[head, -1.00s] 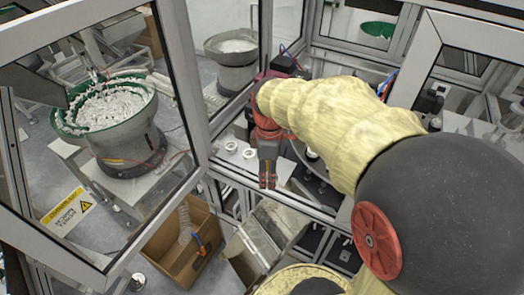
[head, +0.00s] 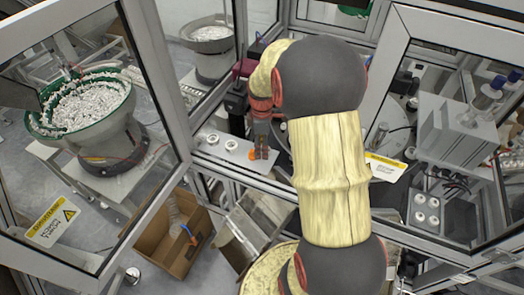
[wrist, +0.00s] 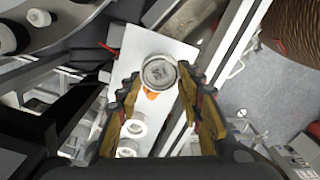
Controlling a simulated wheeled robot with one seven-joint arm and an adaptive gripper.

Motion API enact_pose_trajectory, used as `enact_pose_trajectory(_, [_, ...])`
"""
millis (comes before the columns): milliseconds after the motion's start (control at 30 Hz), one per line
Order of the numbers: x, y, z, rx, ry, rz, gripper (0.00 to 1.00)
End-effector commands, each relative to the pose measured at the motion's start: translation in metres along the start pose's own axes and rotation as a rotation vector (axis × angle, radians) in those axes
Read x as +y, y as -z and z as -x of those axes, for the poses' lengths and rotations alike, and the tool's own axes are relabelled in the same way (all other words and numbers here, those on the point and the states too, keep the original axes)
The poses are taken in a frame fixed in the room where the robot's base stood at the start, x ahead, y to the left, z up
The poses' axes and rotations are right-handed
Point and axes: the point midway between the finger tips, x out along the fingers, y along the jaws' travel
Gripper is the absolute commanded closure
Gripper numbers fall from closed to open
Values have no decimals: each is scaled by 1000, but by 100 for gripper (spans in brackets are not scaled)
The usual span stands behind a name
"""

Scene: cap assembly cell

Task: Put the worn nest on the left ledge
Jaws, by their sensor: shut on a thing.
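A round grey piece with a pale rim, apparently the worn nest (wrist: 158,72), sits between the fingertips of my gripper (wrist: 157,78) in the wrist view. My gripper (head: 262,150) is shut on it and is over or close to the right part of the white ledge (head: 222,157) in the head view. The ledge (wrist: 140,45) also shows behind the nest in the wrist view. I cannot tell whether the nest touches it. In the head view the fingers hide the nest.
Two white ring-shaped pieces (head: 213,139) (head: 231,145) stand on the ledge left of my gripper. A small orange thing (head: 252,154) shows beside the fingertips. An open framed door (head: 165,80) stands at left, and a cardboard box (head: 172,245) is on the floor below.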

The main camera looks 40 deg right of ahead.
Motion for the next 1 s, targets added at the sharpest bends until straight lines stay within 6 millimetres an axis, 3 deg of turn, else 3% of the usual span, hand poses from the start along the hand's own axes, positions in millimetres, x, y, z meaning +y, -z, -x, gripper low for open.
enact_pose_trajectory(400, [7,-1,-37,0,0,0,88])
enact_pose_trajectory(733, [6,-1,-41,0,0,0,88])
enact_pose_trajectory(767, [6,-1,-42,0,0,0,63])
enact_pose_trajectory(1000, [6,-1,-40,0,0,0,49])
